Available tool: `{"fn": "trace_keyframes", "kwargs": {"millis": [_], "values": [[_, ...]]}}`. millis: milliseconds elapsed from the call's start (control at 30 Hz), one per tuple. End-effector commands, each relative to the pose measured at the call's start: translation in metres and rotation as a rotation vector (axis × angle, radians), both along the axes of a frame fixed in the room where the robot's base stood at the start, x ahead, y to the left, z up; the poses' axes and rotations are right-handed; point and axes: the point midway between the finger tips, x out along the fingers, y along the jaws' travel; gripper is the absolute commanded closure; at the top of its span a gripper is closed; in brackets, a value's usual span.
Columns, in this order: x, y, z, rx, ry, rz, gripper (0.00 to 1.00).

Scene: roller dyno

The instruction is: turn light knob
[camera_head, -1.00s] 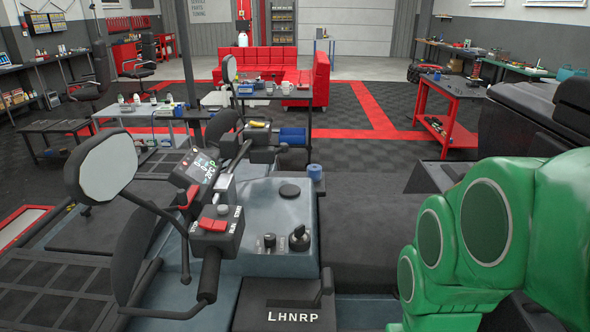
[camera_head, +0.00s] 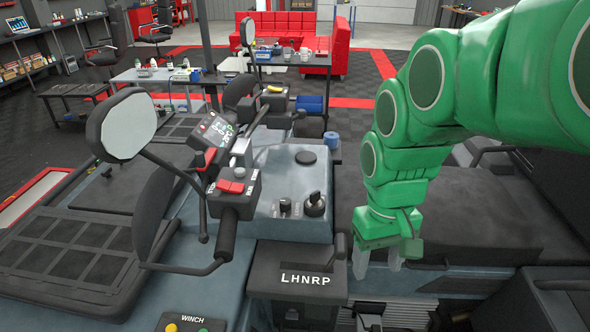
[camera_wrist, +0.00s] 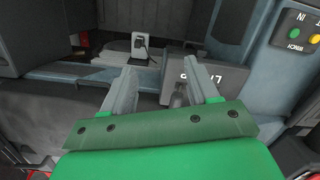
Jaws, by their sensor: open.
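The blue-grey dash panel (camera_head: 275,225) of the vehicle carries a large black knob (camera_head: 315,205) and a smaller black knob (camera_head: 285,207) to its left. I cannot read which one is marked for the light. My gripper (camera_head: 377,262) points down, to the right of and nearer than both knobs, beside the LHNRP shifter plate (camera_head: 305,281). It is open and empty, its two grey fingers apart. In the wrist view the open fingers (camera_wrist: 164,74) frame the shifter area, and neither dash knob can be made out there.
The handlebar with a red-switch control box (camera_head: 232,190) and a mirror (camera_head: 127,125) stand left of the knobs. A black shifter lever (camera_head: 340,246) is close left of my fingers. The seat (camera_head: 460,215) lies to the right. A winch panel (camera_head: 190,325) is at the front.

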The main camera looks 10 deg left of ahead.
Motion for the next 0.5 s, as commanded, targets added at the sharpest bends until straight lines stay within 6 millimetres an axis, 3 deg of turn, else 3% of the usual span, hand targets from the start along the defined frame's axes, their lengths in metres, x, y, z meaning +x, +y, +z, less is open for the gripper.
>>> {"fn": "trace_keyframes", "kwargs": {"millis": [500], "values": [[0.121,0.079,0.013,0.033,-0.044,0.247,0.41]]}}
